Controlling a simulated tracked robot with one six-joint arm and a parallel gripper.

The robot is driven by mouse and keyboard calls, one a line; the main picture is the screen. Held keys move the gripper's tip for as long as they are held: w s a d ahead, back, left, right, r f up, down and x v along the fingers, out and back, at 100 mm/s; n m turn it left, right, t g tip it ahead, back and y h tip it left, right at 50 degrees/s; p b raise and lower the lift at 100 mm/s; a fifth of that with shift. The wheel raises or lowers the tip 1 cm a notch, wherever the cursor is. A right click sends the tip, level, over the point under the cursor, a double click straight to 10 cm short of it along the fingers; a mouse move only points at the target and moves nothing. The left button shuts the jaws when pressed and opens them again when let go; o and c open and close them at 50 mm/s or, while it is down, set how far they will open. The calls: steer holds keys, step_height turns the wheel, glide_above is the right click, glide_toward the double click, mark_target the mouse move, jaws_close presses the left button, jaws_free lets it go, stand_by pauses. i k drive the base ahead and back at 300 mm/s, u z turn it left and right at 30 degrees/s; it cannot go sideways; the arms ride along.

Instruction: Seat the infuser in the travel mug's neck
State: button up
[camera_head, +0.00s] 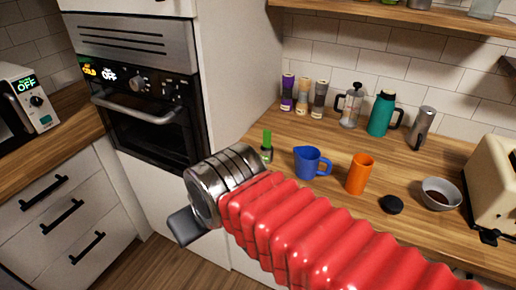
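An orange open-topped cylinder (360,174), which looks like the travel mug, stands upright on the wooden counter right of centre. A small item with a bright green upper part (267,142) stands near the counter's left front edge; it may be the infuser, but it is too small to be sure. A black round lid (392,204) lies right of the orange mug. My gripper (185,227) shows as a dark piece at the end of my arm, left of and in front of the counter, apart from these things. Its fingers cannot be made out clearly.
A blue jug (310,162) stands between the green item and the orange mug. A bowl (440,194) and a toaster (495,180) are at right. A French press (351,106), teal flask (382,113) and several grinders line the back. An oven (140,85) stands left.

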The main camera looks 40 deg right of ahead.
mark_target(360, 168)
steer(key=z, duration=3.05)
